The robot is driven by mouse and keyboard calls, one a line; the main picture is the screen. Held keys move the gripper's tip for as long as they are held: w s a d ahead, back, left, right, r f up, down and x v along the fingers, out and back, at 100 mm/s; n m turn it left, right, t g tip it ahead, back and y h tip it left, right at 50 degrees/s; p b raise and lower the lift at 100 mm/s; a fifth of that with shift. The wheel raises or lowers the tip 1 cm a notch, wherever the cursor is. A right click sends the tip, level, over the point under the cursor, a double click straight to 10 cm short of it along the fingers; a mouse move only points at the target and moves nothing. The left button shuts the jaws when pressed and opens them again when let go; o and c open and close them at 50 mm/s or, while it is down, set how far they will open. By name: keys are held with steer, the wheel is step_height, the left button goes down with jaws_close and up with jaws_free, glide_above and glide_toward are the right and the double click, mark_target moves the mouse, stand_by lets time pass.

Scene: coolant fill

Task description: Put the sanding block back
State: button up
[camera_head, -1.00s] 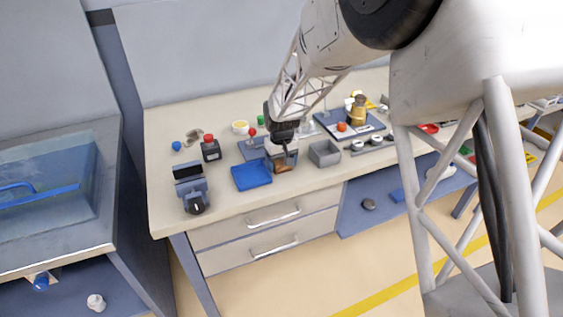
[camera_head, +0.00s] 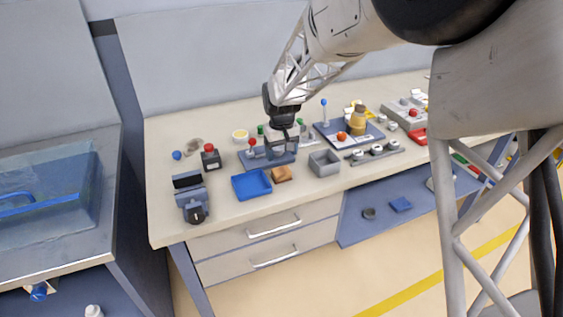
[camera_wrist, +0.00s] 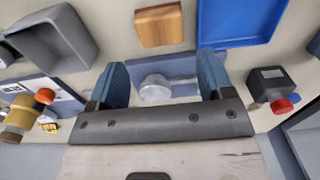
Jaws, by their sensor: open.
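The sanding block, seen as a small orange-brown wooden block (camera_head: 281,173), lies flat on the bench beside the right edge of the blue tray (camera_head: 251,184). In the wrist view the block (camera_wrist: 159,25) is at the top centre, apart from the tray (camera_wrist: 238,22). My gripper (camera_head: 284,149) is open and empty, above and behind the block. In the wrist view its two blue-grey fingers (camera_wrist: 161,72) are spread wide, with the block beyond their tips and a grey metal part (camera_wrist: 156,90) showing between them.
A grey open bin (camera_head: 324,163) stands right of the block. A blue-grey plate with a red-knobbed lever (camera_head: 252,147) is behind. A black box with a red button (camera_head: 210,156) and a grey device (camera_head: 191,195) stand left. The front bench strip is clear.

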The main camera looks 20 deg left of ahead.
steer(key=shift+r, duration=1.9)
steer(key=s+d+r+m, duration=0.1)
steer(key=s+d+r, duration=0.25)
steer(key=d, duration=0.65)
steer(key=s+d+r+m+t, duration=0.1)
steer(key=s+d+r+m, duration=0.15)
steer(key=d+r, duration=0.45)
steer(key=s+d+r+m, duration=0.15)
steer(key=s+d, duration=0.25)
steer(key=d, duration=0.8)
steer(key=s+d+m, duration=0.2)
steer(key=s+d, duration=0.7)
steer(key=s, duration=0.3)
steer(key=s+d+f+m+t, duration=0.1)
steer(key=s+d+m, duration=0.1)
steer(key=s+d, duration=0.7)
steer(key=s, duration=0.3)
steer(key=shift+s+d+f+t, duration=0.2)
steer(key=shift+d+t, duration=0.1)
steer(key=shift+d, duration=0.1)
